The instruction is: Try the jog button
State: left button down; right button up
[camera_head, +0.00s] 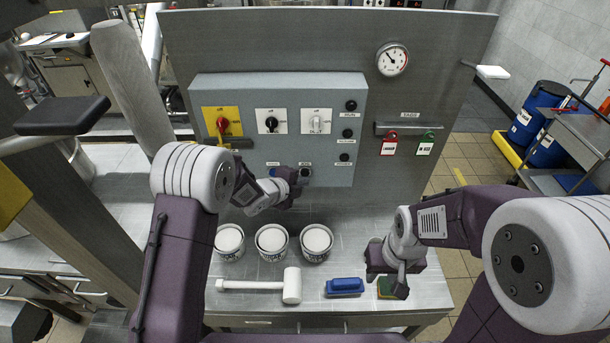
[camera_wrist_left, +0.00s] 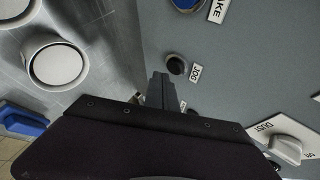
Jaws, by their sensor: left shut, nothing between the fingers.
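The jog button is a small black round button (camera_wrist_left: 176,65) beside its "JOG" label (camera_wrist_left: 196,73) on the grey control box (camera_head: 285,90). In the head view it lies low on the box, where my left gripper partly covers it. My left gripper (camera_head: 296,186) is shut and empty in front of the lower part of the box. In the left wrist view its fingertips (camera_wrist_left: 160,80) are just beside the jog button; I cannot tell whether they touch it. My right gripper (camera_head: 392,286) is low over the bench by a green and yellow sponge (camera_head: 384,288); its jaws are unclear.
A blue button (camera_wrist_left: 186,3) sits close to the jog button. Red, black and white rotary switches (camera_head: 222,124) are above. Three white-topped cans (camera_head: 272,240), a white mallet (camera_head: 255,285) and a blue brush (camera_head: 344,287) stand or lie on the bench below.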

pick_arm(q)
jog(key=s+b, duration=0.3)
jog(key=s, duration=0.2)
dwell(0.3)
